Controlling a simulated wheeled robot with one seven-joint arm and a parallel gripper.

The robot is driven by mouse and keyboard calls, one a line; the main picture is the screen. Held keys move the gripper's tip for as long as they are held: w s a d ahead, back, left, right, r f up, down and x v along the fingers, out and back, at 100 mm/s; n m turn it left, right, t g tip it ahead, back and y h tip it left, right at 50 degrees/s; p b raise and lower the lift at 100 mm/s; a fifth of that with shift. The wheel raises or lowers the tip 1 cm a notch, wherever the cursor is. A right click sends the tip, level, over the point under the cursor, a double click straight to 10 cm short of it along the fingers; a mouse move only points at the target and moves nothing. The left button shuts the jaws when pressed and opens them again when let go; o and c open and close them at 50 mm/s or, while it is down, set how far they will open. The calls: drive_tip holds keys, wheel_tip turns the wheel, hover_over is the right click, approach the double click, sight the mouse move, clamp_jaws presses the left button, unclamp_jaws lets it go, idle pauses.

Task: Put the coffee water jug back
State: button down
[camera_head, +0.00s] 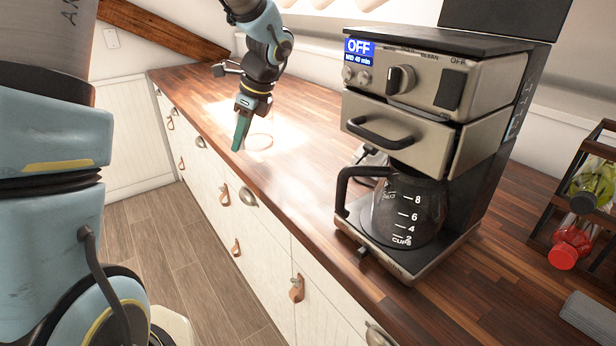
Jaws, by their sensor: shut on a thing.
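My gripper (243,127) points down above the far part of the wooden counter, left of the coffee maker. Its green finger shows, and it is shut on a faint, clear glass-like vessel (262,133), which seems to be the water jug. The vessel's outline is washed out by bright light, so I cannot tell whether it touches the counter. The coffee maker (440,85) stands on the counter with its display reading OFF. A glass carafe (408,210) with a black handle and cup marks sits on its base plate, under the front drawer.
The wooden counter (300,185) is clear between my gripper and the coffee maker. A dark rack (550,205) with bottles stands at the right, and a grey cloth-like item (590,315) lies in front of it. White drawers with leather pulls (225,193) run below the counter edge.

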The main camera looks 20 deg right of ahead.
drive_tip(key=s+d+r+m+t+h+b, duration=0.1)
drive_tip(key=s+d+r+m+t+h, duration=0.1)
drive_tip(key=s+d+r+m, duration=0.35)
drive_tip(key=f+m, duration=0.1)
drive_tip(key=f, duration=0.2)
drive_tip(key=w+d+f, duration=0.1)
drive_tip(key=f, duration=0.3)
drive_tip(key=f+m, duration=0.1)
drive_tip(key=f, duration=0.2)
drive_tip(key=shift+w+d+f+m+h, duration=0.25)
drive_tip(key=shift+d+f+m+h, duration=0.05)
drive_tip(key=shift+d+m+h, duration=0.1)
drive_tip(key=shift+f, duration=0.15)
drive_tip(key=c, duration=0.8)
unclamp_jaws()
